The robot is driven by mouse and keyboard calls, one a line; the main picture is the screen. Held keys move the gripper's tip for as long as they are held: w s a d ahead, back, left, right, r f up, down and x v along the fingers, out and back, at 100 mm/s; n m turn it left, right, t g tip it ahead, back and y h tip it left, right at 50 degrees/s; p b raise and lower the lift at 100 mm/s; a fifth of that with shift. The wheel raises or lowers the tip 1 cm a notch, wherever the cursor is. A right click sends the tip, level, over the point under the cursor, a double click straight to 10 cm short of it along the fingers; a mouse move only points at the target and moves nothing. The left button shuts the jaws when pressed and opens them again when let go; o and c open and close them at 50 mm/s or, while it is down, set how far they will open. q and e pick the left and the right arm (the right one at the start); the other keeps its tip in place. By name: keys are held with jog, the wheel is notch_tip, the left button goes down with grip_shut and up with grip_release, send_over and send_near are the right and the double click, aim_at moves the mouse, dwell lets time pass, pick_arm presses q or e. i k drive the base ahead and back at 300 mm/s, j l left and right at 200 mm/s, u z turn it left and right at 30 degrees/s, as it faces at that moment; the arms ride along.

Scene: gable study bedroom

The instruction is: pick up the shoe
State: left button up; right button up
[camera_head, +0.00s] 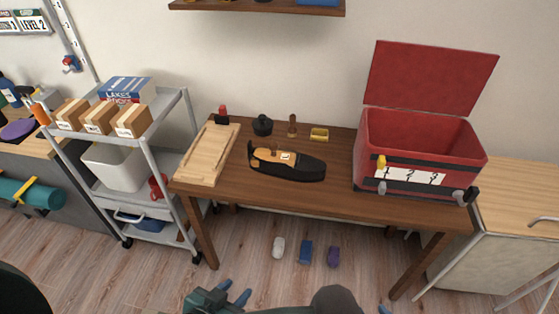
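A black, shoe-shaped thing with a tan upper part (308,168), which I take to be the shoe, lies on the brown wooden table (330,196), its rounded end to the right. My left gripper (235,291) is low at the bottom of the view, in front of the table and well away from the shoe. Its two blue fingertips are apart with nothing seen between them. Of my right gripper (384,309) only a bluish tip shows at the bottom edge; the rest is out of view.
A wooden board (208,154) lies left of the shoe. An open red box (425,141) stands at the table's right. Behind the shoe are a black knob-like item (262,126) and a yellow block (319,134). A grey cart (170,160) stands left. Small items lie under the table.

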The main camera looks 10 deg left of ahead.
aim_at(306, 169)
jog(key=i+j, duration=0.25)
jog(key=i, duration=0.2)
jog(key=i+j, duration=0.3)
jog(key=i, duration=0.15)
